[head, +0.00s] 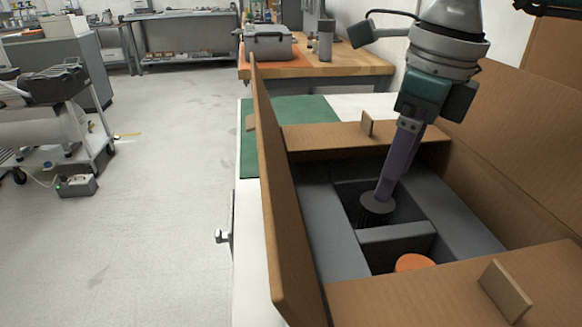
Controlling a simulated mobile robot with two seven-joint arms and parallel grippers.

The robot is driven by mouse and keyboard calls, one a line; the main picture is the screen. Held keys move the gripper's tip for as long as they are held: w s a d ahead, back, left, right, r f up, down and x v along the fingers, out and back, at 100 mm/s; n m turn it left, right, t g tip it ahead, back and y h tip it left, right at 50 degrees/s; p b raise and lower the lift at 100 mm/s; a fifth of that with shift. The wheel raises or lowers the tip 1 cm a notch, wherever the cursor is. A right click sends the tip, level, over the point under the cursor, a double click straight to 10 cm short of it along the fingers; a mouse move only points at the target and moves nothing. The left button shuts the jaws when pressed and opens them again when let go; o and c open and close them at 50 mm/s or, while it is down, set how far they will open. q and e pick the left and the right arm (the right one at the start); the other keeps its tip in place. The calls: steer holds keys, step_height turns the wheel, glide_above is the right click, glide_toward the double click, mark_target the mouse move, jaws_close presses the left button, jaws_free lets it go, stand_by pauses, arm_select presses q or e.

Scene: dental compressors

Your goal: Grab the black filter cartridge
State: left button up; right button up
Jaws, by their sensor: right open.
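The black filter cartridge (377,205) stands in the far compartment of the grey foam insert inside an open cardboard box. Its round dark top shows; its lower part is in shadow. My right gripper (385,196) comes down from above into the box, with its purple-grey fingers pointing down at the cartridge's top. The fingertips overlap the top's far edge in the picture; I cannot tell whether they touch it. The jaws are open, seen nearly side-on. My left gripper is out of view.
The cardboard box (268,190) has raised flaps on its left and right. A green mat (300,108) lies beyond the box.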

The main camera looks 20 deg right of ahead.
mark_target(378, 203)
steer(key=shift+a+f, duration=0.1)
steer(key=shift+f, duration=0.8)
steer(key=f, duration=0.1)
steer(key=w+f, duration=0.1)
steer(key=f, duration=0.3)
steer(key=shift+w+a, duration=0.15)
steer(key=shift+a, duration=0.1)
steer(key=shift+c, duration=0.3)
jaws_close()
